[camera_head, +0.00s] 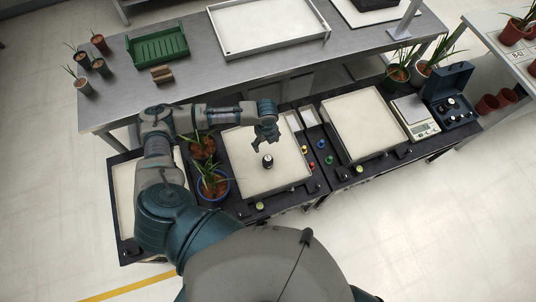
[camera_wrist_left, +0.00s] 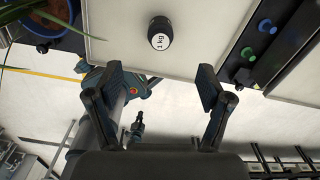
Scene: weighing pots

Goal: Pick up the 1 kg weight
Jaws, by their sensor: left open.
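The 1 kg weight (camera_head: 268,161) is a small dark cylinder with a white top. It stands upright on the white tray-like surface (camera_head: 243,178) in the middle of the bench. In the left wrist view the weight (camera_wrist_left: 160,33) shows its "1 kg" label, beyond and between the fingers. My left gripper (camera_head: 262,143) is close to the weight, at its upper left in the head view. In the wrist view the gripper (camera_wrist_left: 160,82) has its two fingers spread wide with nothing between them, apart from the weight. My right gripper is not in view.
Potted plants (camera_head: 212,184) stand left of the white surface, one in a blue pot. Coloured knobs (camera_head: 320,144) lie to its right. Farther right are another white surface (camera_head: 362,124), a scale (camera_head: 415,117) and an open case (camera_head: 449,100) with dark weights.

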